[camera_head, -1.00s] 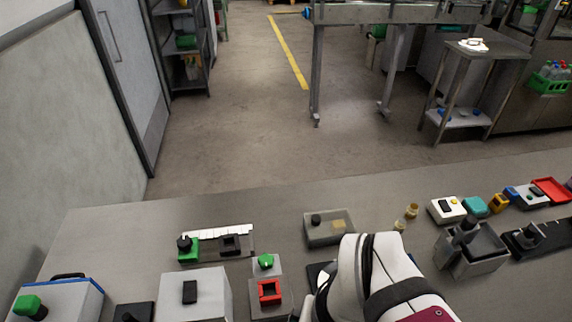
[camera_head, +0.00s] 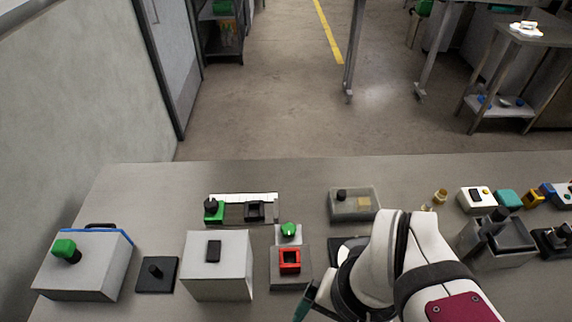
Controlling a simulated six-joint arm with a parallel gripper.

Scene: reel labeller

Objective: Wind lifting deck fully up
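I cannot tell for sure which device is the lifting deck. Candidates on the bench are a grey box with a green knob (camera_head: 66,250), a black plate with a short upright knob (camera_head: 155,272), and a pale box with a black rocker (camera_head: 213,251). My white arm covers the bench at lower right. A dark teal part at its end (camera_head: 304,299) shows near the bottom edge, right of the red frame. Its fingertips cannot be made out.
Behind are a green-and-black knob unit (camera_head: 213,210) and a clear-lidded box (camera_head: 362,205). A grey box with a black lever (camera_head: 490,240) stands right of my arm, with small coloured devices behind it. The bench's far strip (camera_head: 300,172) is mostly clear.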

